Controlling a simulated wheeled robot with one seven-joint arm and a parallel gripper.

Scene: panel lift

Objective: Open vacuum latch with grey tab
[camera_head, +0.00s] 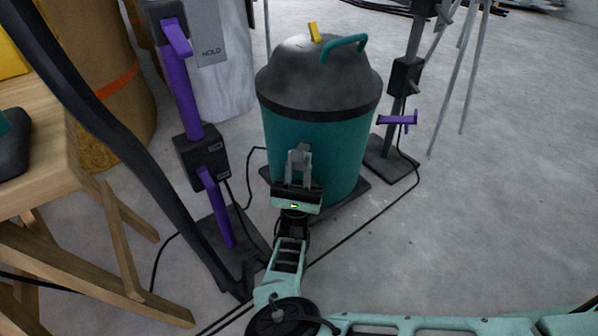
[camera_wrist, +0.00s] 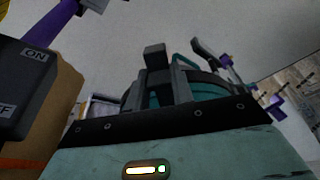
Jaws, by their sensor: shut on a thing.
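The vacuum (camera_head: 312,150) is a teal drum with a dark grey domed lid, a teal handle and a yellow piece on top. My gripper (camera_head: 299,165) is at the front of the drum, below the lid's rim. Its fingers are shut on the grey tab (camera_head: 299,155) of the latch. In the wrist view the grey tab (camera_wrist: 154,57) stands up between the two fingers, with the teal drum behind it. The latch's lower part is hidden by my gripper.
A post with purple levers (camera_head: 183,85) and a switch box (camera_head: 203,160) stands left of the drum. A stand with a purple handle (camera_head: 398,120) is at right. A wooden bench (camera_head: 50,170) is at far left.

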